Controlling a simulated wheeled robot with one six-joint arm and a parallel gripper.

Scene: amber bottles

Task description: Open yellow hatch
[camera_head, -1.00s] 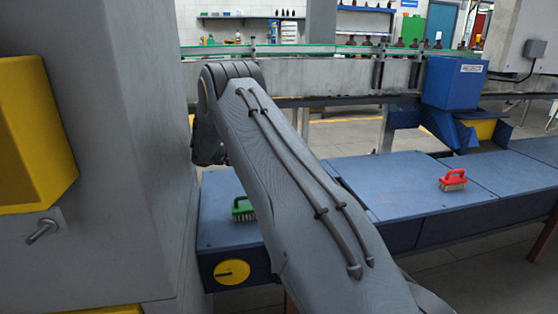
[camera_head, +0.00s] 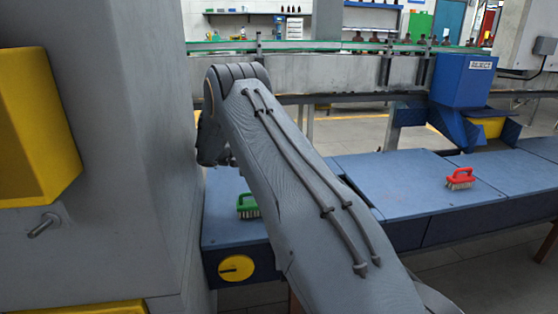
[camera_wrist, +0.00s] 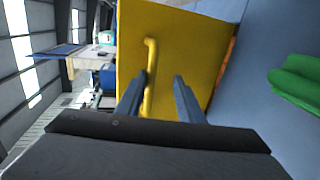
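The yellow hatch (camera_wrist: 185,55) fills the middle of the wrist view as a flat yellow panel, seen turned on its side. A thin yellow bar handle (camera_wrist: 150,75) with a bent end stands on it. My gripper (camera_wrist: 160,82) is open. Its two dark fingers point at the hatch, and the handle lies between them, closer to the left finger. I cannot tell whether that finger touches it. In the head view my arm reaches forward, and the gripper and hatch handle are not visible there.
A yellow box (camera_head: 35,130) is on the grey housing (camera_head: 135,130) at left, close to my arm. A blue bench (camera_head: 400,185) carries a green brush (camera_head: 248,205) and a red brush (camera_head: 460,178). A blue reject bin (camera_head: 463,80) stands behind. A green object (camera_wrist: 297,80) is right in the wrist view.

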